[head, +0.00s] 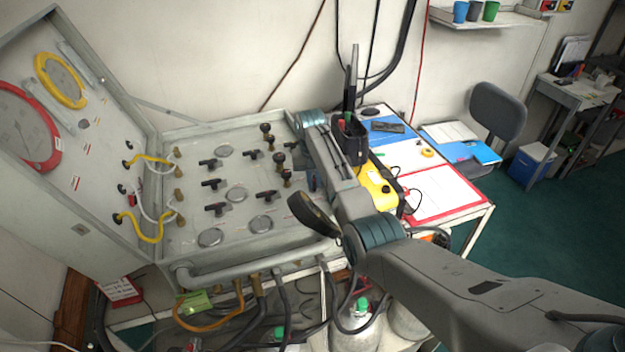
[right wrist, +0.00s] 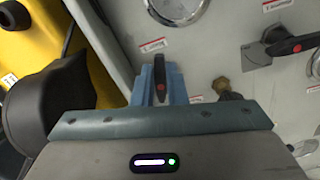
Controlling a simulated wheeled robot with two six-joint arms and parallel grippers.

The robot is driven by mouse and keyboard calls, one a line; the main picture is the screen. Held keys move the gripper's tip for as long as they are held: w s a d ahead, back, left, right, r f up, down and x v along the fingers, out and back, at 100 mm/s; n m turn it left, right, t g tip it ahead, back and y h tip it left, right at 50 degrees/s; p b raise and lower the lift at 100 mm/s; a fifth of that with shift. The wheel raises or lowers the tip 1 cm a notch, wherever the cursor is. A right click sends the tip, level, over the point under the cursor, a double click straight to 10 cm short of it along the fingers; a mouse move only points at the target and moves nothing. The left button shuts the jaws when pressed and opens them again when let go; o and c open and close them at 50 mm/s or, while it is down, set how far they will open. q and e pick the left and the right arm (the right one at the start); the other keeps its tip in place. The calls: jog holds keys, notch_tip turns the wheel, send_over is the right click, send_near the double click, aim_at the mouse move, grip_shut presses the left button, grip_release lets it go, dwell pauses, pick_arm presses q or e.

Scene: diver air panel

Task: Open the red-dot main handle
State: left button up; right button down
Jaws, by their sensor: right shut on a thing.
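The red-dot handle (right wrist: 160,82) is a short black lever with a red dot on its hub, on the grey panel (right wrist: 230,35). In the right wrist view it lies between the blue fingers of my right gripper (right wrist: 159,84), which are shut on it. The lever points up in that picture. In the head view my right gripper (head: 312,182) is at the right side of the panel, and my arm hides much of it. Another black handle with a red dot (right wrist: 297,47) is to the right in the wrist view. My left gripper is not in view.
Several black handles (head: 216,208) and round gauges (head: 211,238) cover the panel. Yellow hoses (head: 152,160) run at its left. A yellow case (head: 376,185) and a black holder (head: 350,138) stand close to the right of my forearm. Hoses and cylinders (head: 358,325) are below.

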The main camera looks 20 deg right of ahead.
aim_at(314, 184)
jog(key=shift+d+r+n, duration=0.1)
jog(key=shift+d+n, duration=0.15)
jog(key=shift+n, duration=0.75)
jog(key=c, duration=1.5)
grip_release()
jog(key=shift+o, duration=0.2)
jog(key=r+b, duration=0.3)
jog(key=r, duration=0.4)
jog(key=shift+a+r+b, duration=0.15)
jog(key=shift+a+b, duration=0.05)
jog(key=shift+b, duration=0.15)
jog(key=shift+r+p, duration=0.5)
jog(key=shift+r, duration=1.25)
